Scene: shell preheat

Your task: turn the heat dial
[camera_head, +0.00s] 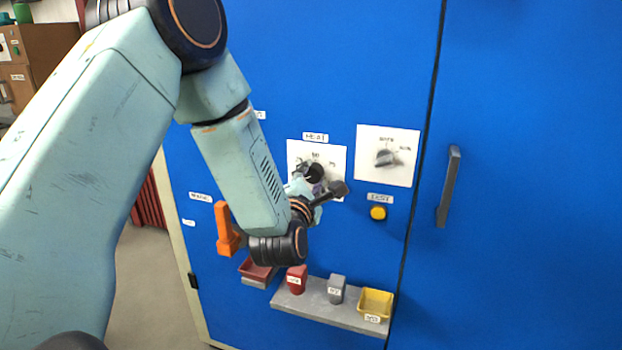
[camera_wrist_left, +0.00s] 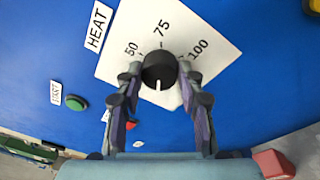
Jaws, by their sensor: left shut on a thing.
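The heat dial (camera_head: 315,172) is a black round knob on a white plate (camera_head: 335,155) under a HEAT label on the blue cabinet front. In the left wrist view the dial (camera_wrist_left: 160,70) sits below the numbers 50, 75 and 100. A short white mark shows on the lower part of its face, on the side away from 75. My left gripper (camera_wrist_left: 160,80) is shut on the dial, one finger on each side. In the head view the left gripper (camera_head: 312,188) partly covers the dial and its plate. My right gripper is not in view.
A grey selector knob (camera_head: 386,158) is on the neighbouring white plate. A yellow button (camera_head: 378,213) is below it. An orange handle (camera_head: 226,230) stands out at left. A shelf (camera_head: 320,306) below holds small blocks and a yellow bin (camera_head: 376,303). A green button (camera_wrist_left: 75,102) is left of the gripper.

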